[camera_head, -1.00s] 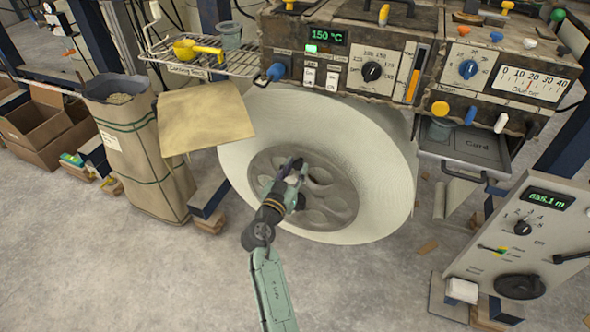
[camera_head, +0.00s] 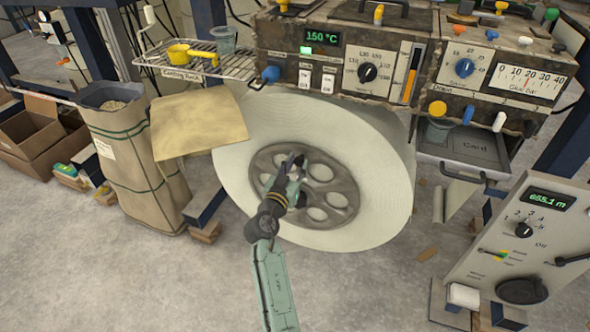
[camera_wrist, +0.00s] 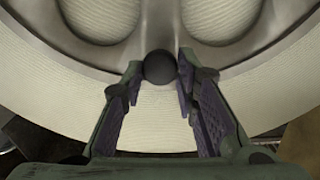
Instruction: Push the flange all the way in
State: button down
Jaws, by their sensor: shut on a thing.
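The flange (camera_head: 324,189) is a grey-brown disc with several round holes, at the middle of the large white roll (camera_head: 385,185). Pale roll surface shows through its holes. In the wrist view the flange (camera_wrist: 160,25) fills the top, with a spoke running down between two holes. My gripper (camera_head: 294,163) is in front of the flange, left of its middle. In the wrist view, my gripper (camera_wrist: 160,72) is shut on a small dark round knob (camera_wrist: 160,67) at the flange's lower rim. How deep the flange sits in the roll is hard to tell.
The control box (camera_head: 345,55) with dials overhangs the roll. A tan sheet (camera_head: 198,122) and a tall paper sack (camera_head: 140,160) stand at left. An open drawer (camera_head: 463,147) and a control panel (camera_head: 522,240) are at right. The floor in front is clear.

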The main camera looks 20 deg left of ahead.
jog(key=c, duration=1.7)
grip_release()
jog(key=shift+w+r, duration=0.15)
jog(key=shift+r, duration=0.05)
jog(key=o, duration=0.4)
jog(key=shift+f, duration=0.15)
jog(key=s, duration=1.2)
jog(key=shift+a, duration=0.2)
